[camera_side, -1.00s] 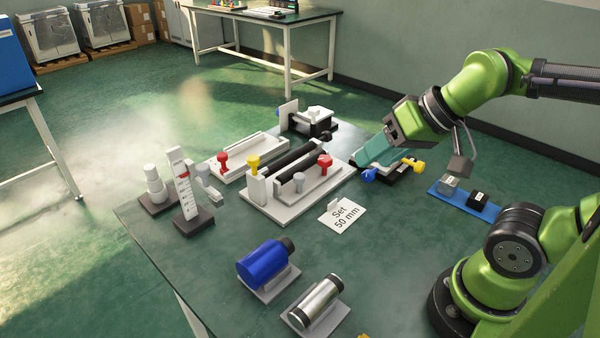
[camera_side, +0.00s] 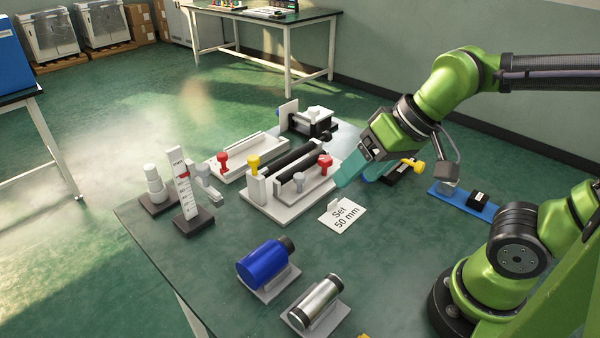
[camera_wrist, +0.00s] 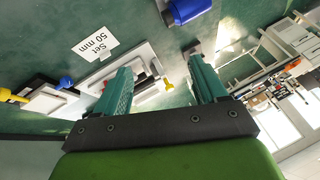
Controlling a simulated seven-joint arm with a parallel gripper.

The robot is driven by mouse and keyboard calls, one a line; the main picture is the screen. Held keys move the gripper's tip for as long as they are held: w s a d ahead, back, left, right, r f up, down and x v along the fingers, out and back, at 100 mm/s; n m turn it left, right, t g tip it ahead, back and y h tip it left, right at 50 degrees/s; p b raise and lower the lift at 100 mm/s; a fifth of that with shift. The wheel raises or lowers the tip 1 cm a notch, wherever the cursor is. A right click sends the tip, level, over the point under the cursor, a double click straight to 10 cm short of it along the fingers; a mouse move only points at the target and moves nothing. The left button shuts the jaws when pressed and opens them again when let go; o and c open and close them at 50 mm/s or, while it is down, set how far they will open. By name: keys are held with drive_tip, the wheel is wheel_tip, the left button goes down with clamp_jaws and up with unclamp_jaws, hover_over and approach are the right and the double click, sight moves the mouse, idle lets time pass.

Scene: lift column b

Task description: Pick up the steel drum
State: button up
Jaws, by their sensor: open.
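The steel drum (camera_side: 318,298) is a shiny silver cylinder with dark ends. It lies on its side on a light grey cradle (camera_side: 328,319) at the table's front. I cannot make it out in the wrist view. My gripper (camera_side: 354,174) has teal fingers and is behind and above the drum, well apart from it, beside the "Set 50 mm" card (camera_side: 343,213). In the wrist view my gripper (camera_wrist: 158,68) shows its two fingers spread, with no object held between them.
A blue drum (camera_side: 262,264) lies on its own cradle left of the steel drum. A white fixture with a black roller (camera_side: 295,163) stands at mid-table. A gauge post (camera_side: 185,190) stands at left, and a blue strip (camera_side: 465,203) lies at right. Bare table surrounds the two drums.

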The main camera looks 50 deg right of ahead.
drive_tip(key=a+f+m+g, duration=0.2)
drive_tip(key=a+m+g, duration=0.2)
drive_tip(key=a, duration=0.5)
drive_tip(key=m+g+h, duration=0.2)
drive_tip(key=m+h, duration=0.1)
drive_tip(key=m, duration=0.9)
hover_over(317, 294)
drive_tip(key=f, duration=1.1)
drive_tip(key=shift+w+f, duration=0.2)
drive_tip(key=shift+w, duration=0.05)
drive_tip(key=f, duration=0.5)
drive_tip(key=shift+s+f, duration=0.1)
drive_tip(key=shift+s, duration=0.2)
clamp_jaws()
